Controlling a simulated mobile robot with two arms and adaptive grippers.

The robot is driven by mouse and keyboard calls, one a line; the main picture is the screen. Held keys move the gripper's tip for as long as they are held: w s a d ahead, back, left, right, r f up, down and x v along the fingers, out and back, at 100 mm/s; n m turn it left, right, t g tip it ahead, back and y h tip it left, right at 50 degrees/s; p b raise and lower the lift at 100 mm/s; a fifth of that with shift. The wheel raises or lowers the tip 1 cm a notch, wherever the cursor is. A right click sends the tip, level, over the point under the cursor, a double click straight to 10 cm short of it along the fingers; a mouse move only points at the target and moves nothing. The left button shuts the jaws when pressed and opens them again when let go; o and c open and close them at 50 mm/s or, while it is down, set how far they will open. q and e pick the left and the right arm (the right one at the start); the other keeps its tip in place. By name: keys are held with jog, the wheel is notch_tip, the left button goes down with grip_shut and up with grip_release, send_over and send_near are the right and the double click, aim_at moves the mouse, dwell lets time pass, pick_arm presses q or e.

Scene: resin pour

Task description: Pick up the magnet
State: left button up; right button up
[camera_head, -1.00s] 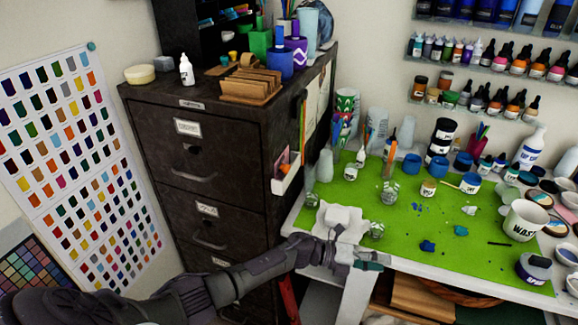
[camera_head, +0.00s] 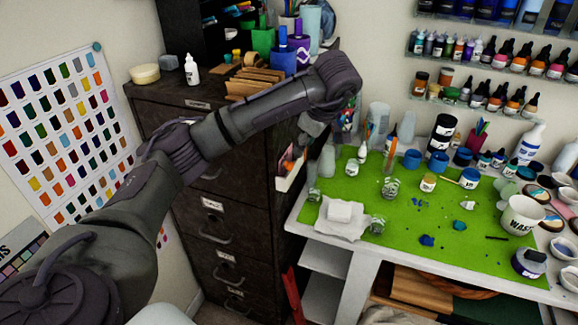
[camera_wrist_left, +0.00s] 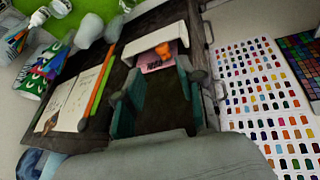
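I cannot make out for certain which thing is the magnet. A white holder (camera_head: 291,178) on the side of the dark cabinet carries a pink item and an orange item (camera_head: 287,154). In the left wrist view the orange item (camera_wrist_left: 163,50) and pink item (camera_wrist_left: 156,64) show just beyond my fingertips. My left gripper (camera_wrist_left: 158,90) is open and empty, its teal fingers spread before the dark cabinet side. In the head view my left gripper (camera_head: 312,129) is partly hidden by its wrist, beside the cabinet's upper side. My right gripper is not in view.
The dark filing cabinet (camera_head: 150,118) stands left of the table. Papers (camera_wrist_left: 77,100) and green and orange strips (camera_wrist_left: 97,85) are on its side near my gripper. The green mat (camera_head: 400,232) bears cups, jars and bottles. A colour chart (camera_head: 62,130) hangs on the wall.

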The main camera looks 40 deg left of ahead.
aim_at(291, 164)
pick_arm(q)
jog(key=p+x, duration=0.1)
jog(key=x, duration=0.2)
jog(key=p+x, duration=0.1)
jog(key=x, duration=0.2)
jog(key=p+x, duration=0.2)
jog(key=x, duration=0.2)
jog(key=shift+s+a+r, duration=0.15)
jog(key=shift+s+a, duration=0.15)
jog(key=shift+a, duration=0.1)
jog(key=shift+w+a+f, duration=0.1)
jog(key=shift+a+f, duration=0.1)
jog(key=shift+f, duration=0.2)
jog(key=shift+d, duration=0.1)
jog(key=c, duration=0.6)
jog(key=shift+c, duration=0.3)
jog(key=shift+r, duration=0.1)
